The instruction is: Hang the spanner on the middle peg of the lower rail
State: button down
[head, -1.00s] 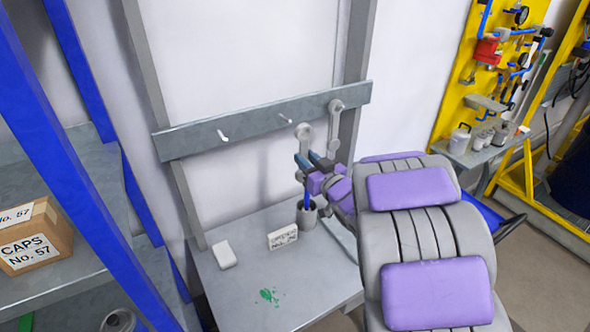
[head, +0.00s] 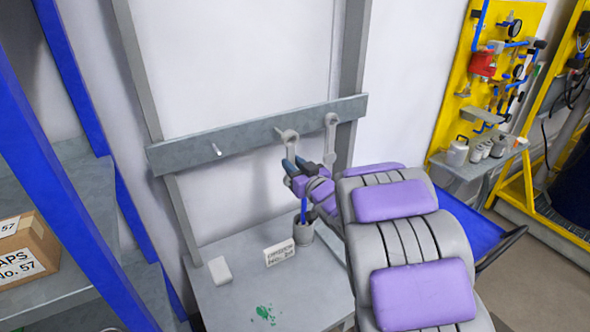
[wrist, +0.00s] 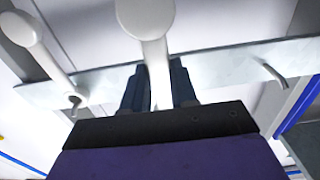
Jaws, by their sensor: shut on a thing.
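A grey rail (head: 190,153) crosses the wall frame; it is the only rail in view. Its left peg (head: 217,150) is bare. A pale grey spanner (head: 331,122) hangs at the right end of the rail. My gripper (head: 297,165) is shut on another pale spanner (head: 288,136), whose round head is up at the rail, in front of the middle peg's place. The head mostly hides that peg, and I cannot tell whether the peg is through it. In the wrist view, the held spanner (wrist: 158,75) stands between the two dark fingers, with the rail (wrist: 225,68) behind.
Below the rail is a grey bench (head: 225,295) with a cup (head: 303,232) holding a blue-handled item, a small sign (head: 279,253) and a white block (head: 220,270). A blue-framed shelf with a box (head: 22,255) stands left. A yellow panel (head: 455,95) stands right.

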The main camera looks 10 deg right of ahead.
jog(key=x, duration=0.3)
jog(key=f+x, duration=0.1)
jog(key=x, duration=0.1)
jog(key=shift+a, duration=0.2)
dwell(0.5)
jog(key=shift+w+a, duration=0.1)
dwell(0.4)
jog(key=c, duration=0.8)
grip_release()
